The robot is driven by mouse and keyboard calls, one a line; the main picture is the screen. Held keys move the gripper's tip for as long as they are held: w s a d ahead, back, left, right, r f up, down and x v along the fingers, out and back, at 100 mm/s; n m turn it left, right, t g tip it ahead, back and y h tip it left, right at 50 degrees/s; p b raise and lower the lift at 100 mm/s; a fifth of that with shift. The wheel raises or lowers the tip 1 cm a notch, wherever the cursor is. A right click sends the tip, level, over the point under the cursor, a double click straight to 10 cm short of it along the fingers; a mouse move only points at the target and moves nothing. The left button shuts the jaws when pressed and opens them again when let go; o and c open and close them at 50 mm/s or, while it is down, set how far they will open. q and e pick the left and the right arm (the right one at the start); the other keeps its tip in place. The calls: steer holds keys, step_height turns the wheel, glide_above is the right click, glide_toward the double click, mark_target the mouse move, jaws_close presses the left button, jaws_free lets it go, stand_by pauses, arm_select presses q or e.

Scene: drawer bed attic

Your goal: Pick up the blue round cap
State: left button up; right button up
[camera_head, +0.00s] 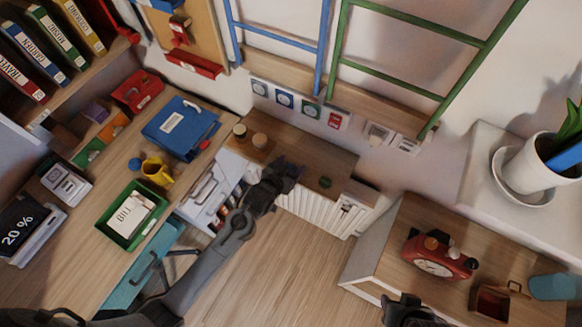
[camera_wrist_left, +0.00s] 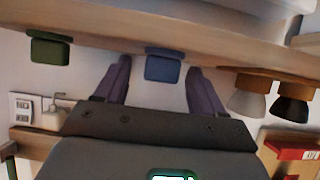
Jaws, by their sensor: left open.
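The blue round cap (camera_wrist_left: 162,66) shows in the left wrist view, which looks upside down, on the edge of the wooden shelf top. It appears between the two dark purple fingers of my left gripper (camera_wrist_left: 160,75). The fingers are apart with nothing shut between them; whether they reach the cap is unclear. In the head view my left gripper (camera_head: 287,171) is over the wooden shelf top (camera_head: 318,160) above the radiator, and hides the blue cap. What looks like my right gripper (camera_head: 405,308) is at the bottom edge; its fingers are not clear.
A red clock (camera_head: 438,254) is on the cabinet at right.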

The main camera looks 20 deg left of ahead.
arm_select(q)
steer(key=shift+w+f, duration=0.2)
steer(key=shift+w, duration=0.15)
steer(key=c, duration=1.1)
steer(key=shift+o, duration=0.2)
steer(key=shift+r, duration=0.1)
